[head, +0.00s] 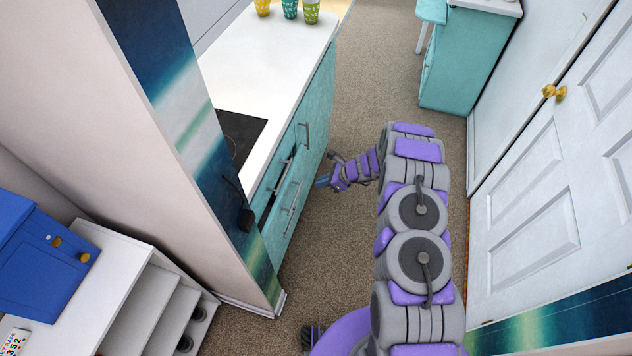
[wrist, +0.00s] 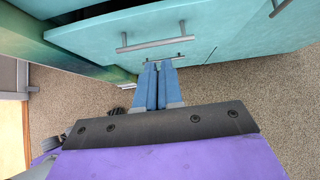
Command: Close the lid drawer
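The lid drawer (head: 286,212) is a teal drawer in the counter unit, with a grey bar handle. It stands partly out, and a dark gap shows behind the top of its front. In the wrist view, its teal front (wrist: 205,28) fills the top of the picture, with a bar handle across it. My gripper (head: 323,181) is to the right of the drawer, over the floor in the head view. In the wrist view, my gripper's blue fingers (wrist: 159,68) lie side by side, shut with nothing between them. Their tips appear near a lower handle; contact cannot be told.
The white worktop (head: 275,70) carries a dark hob (head: 240,137) and several cups at the far end. A wall end stands left of the drawer. A white door (head: 550,190) is on the right.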

